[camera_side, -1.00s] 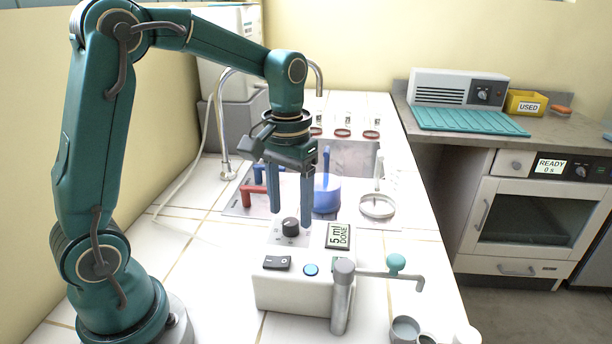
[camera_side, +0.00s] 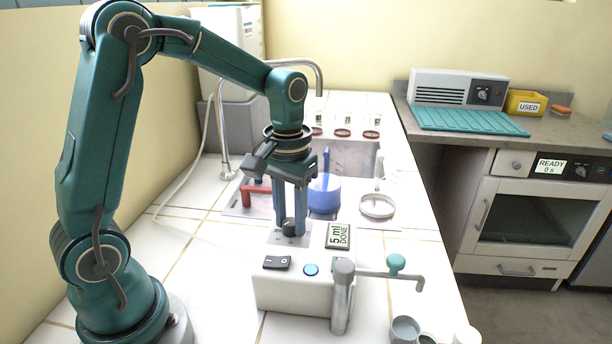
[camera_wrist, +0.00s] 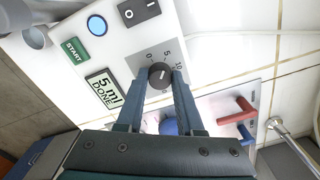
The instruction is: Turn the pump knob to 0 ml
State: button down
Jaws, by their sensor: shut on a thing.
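The white pump box (camera_side: 285,292) stands on the tiled counter. Its dark round knob (camera_side: 289,227) sits on a grey plate on top, and it also shows in the wrist view (camera_wrist: 160,75). The scale around it shows 0, 5 and 10; the knob's light pointer mark is small. My gripper (camera_side: 290,232) points straight down, its blue fingers on either side of the knob and shut on it. In the wrist view the fingertips (camera_wrist: 161,76) meet the knob's sides. The pump display (camera_side: 338,236) reads "5 ml DONE".
Small cups (camera_side: 405,330) stand at the front.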

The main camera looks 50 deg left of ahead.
aim_at(290, 221)
jog(key=n, duration=0.4)
jog(key=shift+n, duration=0.4)
jog(key=n, duration=0.4)
jog(key=shift+n, duration=0.4)
jog(key=c, duration=0.5)
grip_release()
jog(key=shift+c, duration=0.2)
jog(key=shift+r, duration=0.1)
jog(key=shift+r, duration=2.5)
